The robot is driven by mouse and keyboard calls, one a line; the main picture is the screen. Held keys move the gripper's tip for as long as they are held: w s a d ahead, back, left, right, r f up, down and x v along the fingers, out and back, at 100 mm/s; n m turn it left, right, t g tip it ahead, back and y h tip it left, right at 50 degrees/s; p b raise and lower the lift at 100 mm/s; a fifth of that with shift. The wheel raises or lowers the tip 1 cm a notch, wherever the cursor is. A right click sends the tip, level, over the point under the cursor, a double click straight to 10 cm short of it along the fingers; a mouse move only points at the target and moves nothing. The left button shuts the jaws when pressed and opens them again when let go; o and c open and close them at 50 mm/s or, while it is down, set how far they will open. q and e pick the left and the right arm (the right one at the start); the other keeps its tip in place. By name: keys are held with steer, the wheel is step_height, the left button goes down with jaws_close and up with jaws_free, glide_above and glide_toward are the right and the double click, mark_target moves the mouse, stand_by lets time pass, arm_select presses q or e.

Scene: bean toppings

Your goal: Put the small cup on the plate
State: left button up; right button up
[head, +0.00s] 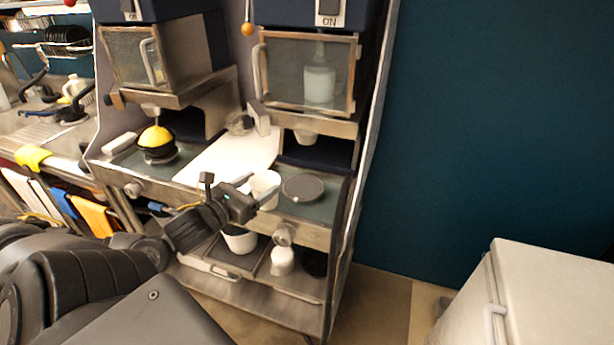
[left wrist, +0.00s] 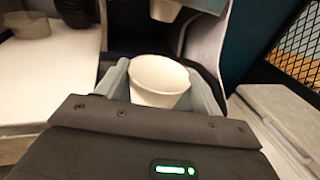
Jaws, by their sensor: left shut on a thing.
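The small white cup (head: 265,186) is between the fingers of my left gripper (head: 262,197), at the front edge of the right machine's counter. The gripper is shut on it. In the left wrist view the cup (left wrist: 160,80) is upright and looks empty, with a grey finger on each side. The dark grey round plate (head: 303,188) lies on the counter just right of the cup, with nothing on it. The cup appears left of the plate, not over it. I cannot tell whether the cup touches the counter. My right gripper is not in view.
A white board (head: 228,156) lies left of the cup. A dispenser spout (head: 306,136) hangs above and behind the plate. A black bowl with something yellow (head: 156,140) stands at the left. A white pot (head: 240,240) and a white jar (head: 283,262) are on the lower shelf.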

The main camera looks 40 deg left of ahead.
arm_select(q)
steer(key=shift+w+a+r, duration=0.1)
steer(key=shift+w+a, duration=0.05)
steer(key=shift+w, duration=0.45)
steer(key=shift+w+a+r, duration=0.1)
steer(key=shift+w, duration=0.45)
steer(key=w+p, duration=0.6)
steer(key=w, duration=0.9)
steer(key=shift+a+f, duration=0.15)
steer(key=shift+f, duration=0.15)
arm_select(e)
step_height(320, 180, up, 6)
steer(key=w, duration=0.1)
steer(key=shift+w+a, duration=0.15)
arm_select(q)
step_height(320, 180, down, 3)
steer(key=shift+w+r+p, duration=0.1)
steer(key=shift+p, duration=0.8)
steer(key=shift+f, duration=0.3)
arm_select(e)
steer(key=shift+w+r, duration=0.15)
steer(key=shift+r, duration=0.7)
